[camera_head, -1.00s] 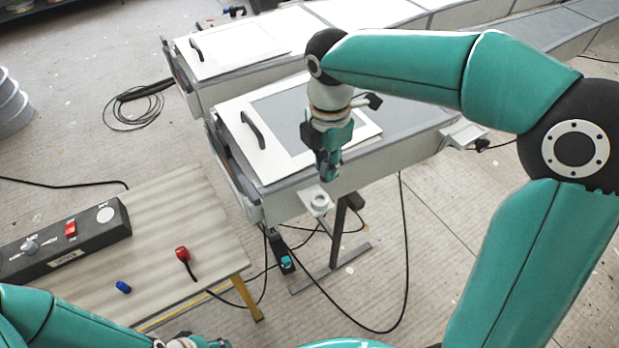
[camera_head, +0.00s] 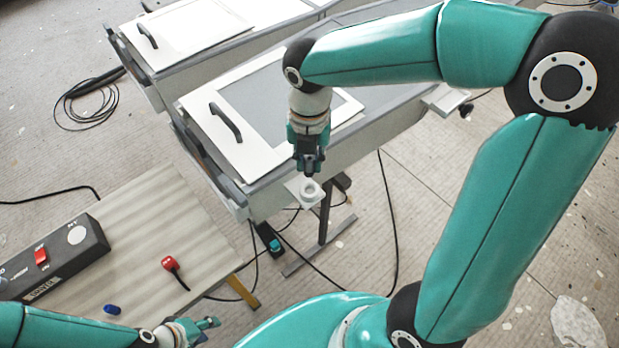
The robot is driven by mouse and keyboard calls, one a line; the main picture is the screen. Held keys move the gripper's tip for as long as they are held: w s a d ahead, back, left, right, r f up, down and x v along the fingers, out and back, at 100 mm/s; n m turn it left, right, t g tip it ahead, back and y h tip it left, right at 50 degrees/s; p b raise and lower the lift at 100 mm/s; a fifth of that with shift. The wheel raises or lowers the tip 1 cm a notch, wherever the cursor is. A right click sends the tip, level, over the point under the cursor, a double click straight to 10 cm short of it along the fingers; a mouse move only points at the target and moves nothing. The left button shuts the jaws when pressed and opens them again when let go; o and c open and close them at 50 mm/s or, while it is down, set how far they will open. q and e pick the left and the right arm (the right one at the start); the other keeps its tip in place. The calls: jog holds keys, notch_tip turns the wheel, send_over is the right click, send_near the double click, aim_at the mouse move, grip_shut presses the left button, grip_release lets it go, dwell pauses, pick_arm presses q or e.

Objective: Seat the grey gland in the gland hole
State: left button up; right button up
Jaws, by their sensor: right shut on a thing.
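My right gripper (camera_head: 309,172) points down just above a small white bracket (camera_head: 297,190) with a round ring-edged hole (camera_head: 310,188), at the front of the nearer mould bench. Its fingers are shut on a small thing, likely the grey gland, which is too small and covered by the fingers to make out. I cannot tell whether the held thing touches the ring.
The wooden table (camera_head: 140,215) at left bears a dark control box (camera_head: 55,262), a red-headed part (camera_head: 169,264) with a black lead and a blue piece (camera_head: 112,309). A bench leg (camera_head: 324,222) and black cables (camera_head: 392,230) stand below the bracket.

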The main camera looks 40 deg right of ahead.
aim_at(310, 194)
notch_tip(310, 194, down, 8)
jog(key=shift+f, duration=0.1)
dwell(0.4)
jog(key=shift+s+a+f+b, duration=0.1)
jog(key=shift+s+f+b, duration=0.35)
jog(key=shift+f, duration=0.15)
jog(key=o, duration=0.8)
jog(key=shift+c, duration=0.2)
jog(key=shift+o, duration=0.4)
jog(key=shift+w+f, duration=0.2)
jog(key=shift+w, duration=0.15)
jog(key=shift+r, duration=0.15)
